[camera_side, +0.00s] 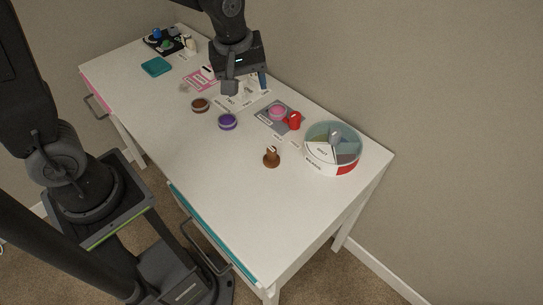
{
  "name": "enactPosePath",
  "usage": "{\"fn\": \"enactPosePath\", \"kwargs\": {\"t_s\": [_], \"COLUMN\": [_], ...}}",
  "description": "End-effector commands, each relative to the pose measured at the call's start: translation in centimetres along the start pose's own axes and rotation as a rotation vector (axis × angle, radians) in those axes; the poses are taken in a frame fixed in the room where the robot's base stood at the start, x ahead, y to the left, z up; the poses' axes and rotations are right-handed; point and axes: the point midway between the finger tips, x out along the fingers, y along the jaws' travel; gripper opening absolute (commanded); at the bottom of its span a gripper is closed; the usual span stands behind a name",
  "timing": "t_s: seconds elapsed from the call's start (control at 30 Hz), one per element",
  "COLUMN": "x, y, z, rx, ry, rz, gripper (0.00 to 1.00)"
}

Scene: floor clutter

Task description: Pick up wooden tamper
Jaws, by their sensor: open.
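A small brown wooden tamper (271,157) stands upright on the white table, toward the right-hand part of the top. It has a round base and a narrower handle with a pale mark near its top. My gripper (246,88) hangs over the back part of the table, up and to the left of the tamper and apart from it. Its jaws are open and I see nothing held between them.
A round divided tray (318,168) stands right of the tamper. A red object (295,121) and a pink round container (277,112) sit behind it. Purple (228,122) and brown (200,105) round containers lie to the left. The table's front is clear.

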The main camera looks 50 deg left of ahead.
Motion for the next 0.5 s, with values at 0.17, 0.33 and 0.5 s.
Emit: {"fn": "enactPosePath", "kwargs": {"t_s": [0.17,0.33,0.5], "x": [6.6,10.9,12.8], "y": [2.6,3.8,4.0], "z": [-0.3,-0.1,0.0], "rx": [-0.28,-0.461,-0.531], "ry": [-0.041,-0.047,-0.046], "rz": [-0.095,-0.151,-0.173], "gripper": [0.58,0.58,0.58]}}
